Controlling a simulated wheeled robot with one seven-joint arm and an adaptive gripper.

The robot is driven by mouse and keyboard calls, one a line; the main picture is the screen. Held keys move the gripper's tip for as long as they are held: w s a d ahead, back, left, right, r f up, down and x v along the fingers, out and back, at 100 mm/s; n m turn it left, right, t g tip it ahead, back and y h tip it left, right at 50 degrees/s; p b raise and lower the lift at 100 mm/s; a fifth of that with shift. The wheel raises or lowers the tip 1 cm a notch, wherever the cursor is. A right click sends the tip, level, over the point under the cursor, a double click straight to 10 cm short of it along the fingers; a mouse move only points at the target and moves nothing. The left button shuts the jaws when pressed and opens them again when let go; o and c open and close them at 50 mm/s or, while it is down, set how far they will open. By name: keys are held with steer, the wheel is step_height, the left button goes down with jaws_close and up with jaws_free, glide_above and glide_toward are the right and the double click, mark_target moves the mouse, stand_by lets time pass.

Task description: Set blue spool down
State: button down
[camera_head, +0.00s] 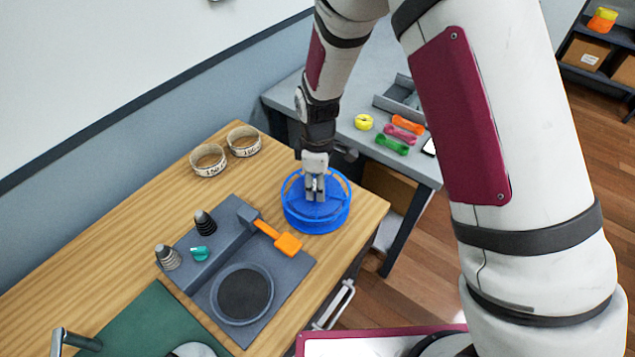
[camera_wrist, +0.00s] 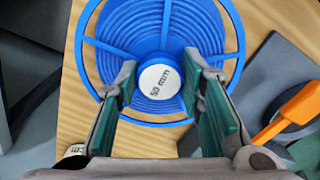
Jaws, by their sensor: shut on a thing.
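The blue spool (camera_head: 331,217) is a wide ringed disc with spokes. It is at the right edge of the wooden table, and I cannot tell whether it touches the top. My gripper (camera_head: 316,192) points down into its middle and is shut on it. In the wrist view the spool (camera_wrist: 150,35) fills the upper part, with a round white label reading "50 mm" at its hub. The two green-padded fingers (camera_wrist: 162,75) stand on either side of that hub. Part of the spool's near rim is hidden by the fingers.
A grey fixture (camera_head: 285,270) with a round dark plate and an orange-handled tool (camera_head: 287,242) lies close by, front left. Two white labelled rings (camera_head: 208,158) stand at the back. Bare wooden table (camera_head: 150,225) shows to the left. A grey table (camera_head: 385,165) with coloured pieces is beyond.

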steer(key=c, duration=1.1)
jaws_free()
steer(key=shift+f, duration=0.1)
steer(key=s+d+r+m+t+b, duration=0.1)
steer(key=d+r+m, duration=0.1)
steer(key=r, duration=0.8)
steer(key=s+d+r+m, duration=0.1)
steer(key=d+r, duration=0.2)
steer(key=r, duration=0.7)
steer(key=s+d+r+m+t, duration=0.1)
steer(key=s+d+r+m, duration=0.3)
steer(key=s, duration=0.2)
steer(key=s+d+r+m+t, duration=0.2)
steer(key=s+d+r+m, duration=0.2)
steer(key=s+r, duration=0.1)
steer(key=s+d+r+m+t, duration=0.1)
steer(key=s+d+r+m, duration=0.3)
steer(key=s, duration=0.3)
steer(key=shift+s+d+r+m+t, duration=0.2)
steer(key=shift+d+m+t, duration=0.1)
steer(key=shift+d, duration=0.2)
